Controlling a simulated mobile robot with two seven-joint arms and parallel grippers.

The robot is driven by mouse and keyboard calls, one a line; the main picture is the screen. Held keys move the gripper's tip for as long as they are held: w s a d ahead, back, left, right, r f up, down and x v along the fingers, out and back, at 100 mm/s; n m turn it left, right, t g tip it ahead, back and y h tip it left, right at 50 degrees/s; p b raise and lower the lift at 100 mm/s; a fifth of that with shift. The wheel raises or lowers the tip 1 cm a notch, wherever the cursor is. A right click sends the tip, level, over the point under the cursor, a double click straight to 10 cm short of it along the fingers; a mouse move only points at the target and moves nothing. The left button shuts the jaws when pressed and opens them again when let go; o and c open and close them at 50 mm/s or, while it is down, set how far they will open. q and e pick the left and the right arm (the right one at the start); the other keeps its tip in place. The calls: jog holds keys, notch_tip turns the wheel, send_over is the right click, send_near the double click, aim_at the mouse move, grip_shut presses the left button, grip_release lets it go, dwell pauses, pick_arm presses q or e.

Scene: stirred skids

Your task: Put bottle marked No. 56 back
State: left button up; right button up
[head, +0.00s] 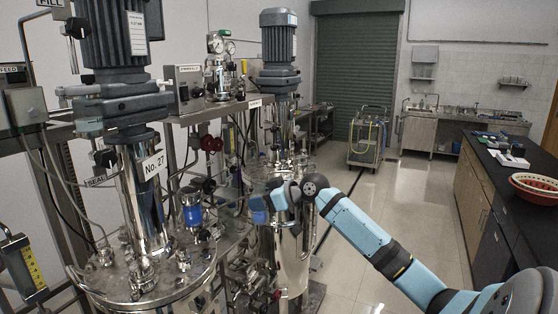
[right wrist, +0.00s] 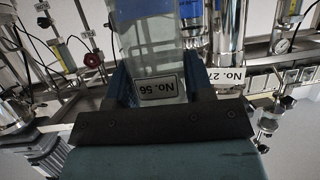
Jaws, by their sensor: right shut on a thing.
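A clear bottle marked No. 56 (right wrist: 150,40) stands between the two dark fingers of my right gripper (right wrist: 160,82) in the right wrist view. Its label appears upside down there. The gripper is shut on the bottle. In the head view my right gripper (head: 262,202) is beside the steel vessels, at the end of my light blue arm. My left gripper is not in view.
A steel vessel labelled No. 27 (head: 152,168) with a motor on top stands at left. A second motor-topped vessel (head: 292,255) is behind my gripper. A cart (head: 366,152) stands farther back. A dark counter (head: 510,172) holds a red bowl (head: 535,188).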

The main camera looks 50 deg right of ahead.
jog(key=s+a+f+m+h, duration=0.1)
jog(key=s+a+f, duration=0.3)
jog(key=a, duration=0.5)
jog(key=s+a+f+m+h, duration=0.2)
jog(key=s+a+f, duration=0.3)
jog(key=a, duration=0.5)
jog(key=s+a+f+m+t+h, duration=0.1)
jog(key=s+a+f, duration=0.3)
jog(key=a, duration=0.5)
notch_tip(320, 180, down, 3)
jog(key=shift+s+a+r+h, duration=0.15)
jog(key=shift+s+a+h, duration=0.25)
jog(key=shift+h, duration=0.1)
